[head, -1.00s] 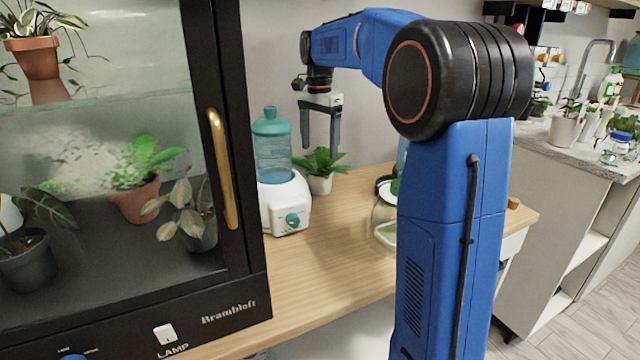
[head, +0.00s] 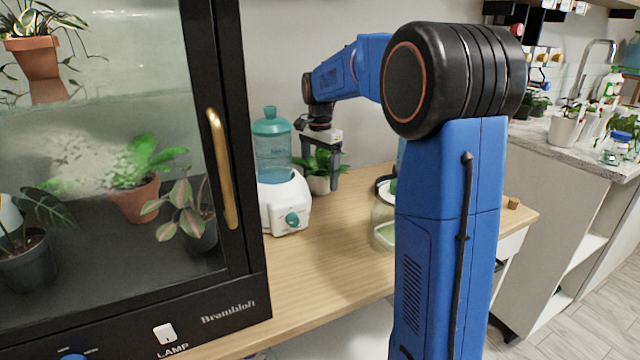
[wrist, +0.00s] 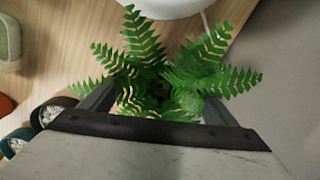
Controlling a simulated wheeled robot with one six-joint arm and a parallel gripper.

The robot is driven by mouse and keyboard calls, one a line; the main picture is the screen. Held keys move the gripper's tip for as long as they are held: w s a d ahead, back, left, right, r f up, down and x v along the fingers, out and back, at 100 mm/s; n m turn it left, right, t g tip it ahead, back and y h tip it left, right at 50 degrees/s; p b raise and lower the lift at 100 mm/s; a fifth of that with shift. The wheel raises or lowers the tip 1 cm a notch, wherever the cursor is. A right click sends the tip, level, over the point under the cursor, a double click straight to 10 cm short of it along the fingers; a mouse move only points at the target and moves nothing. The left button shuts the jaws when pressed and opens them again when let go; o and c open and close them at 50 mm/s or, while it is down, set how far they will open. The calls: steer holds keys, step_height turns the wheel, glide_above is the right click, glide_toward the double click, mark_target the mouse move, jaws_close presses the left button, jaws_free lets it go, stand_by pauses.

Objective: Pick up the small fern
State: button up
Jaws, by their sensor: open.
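A white humidifier with a teal tank (head: 285,200) stands close left of the fern. A glass jar (head: 384,225) is to the right, partly behind my arm. A glass plant cabinet (head: 235,300) with a brass handle fills the left. The table's front middle is clear.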

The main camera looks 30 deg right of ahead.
steer(key=shift+c, duration=0.3)
steer(key=c, duration=1.2)
steer(key=shift+r, duration=0.15)
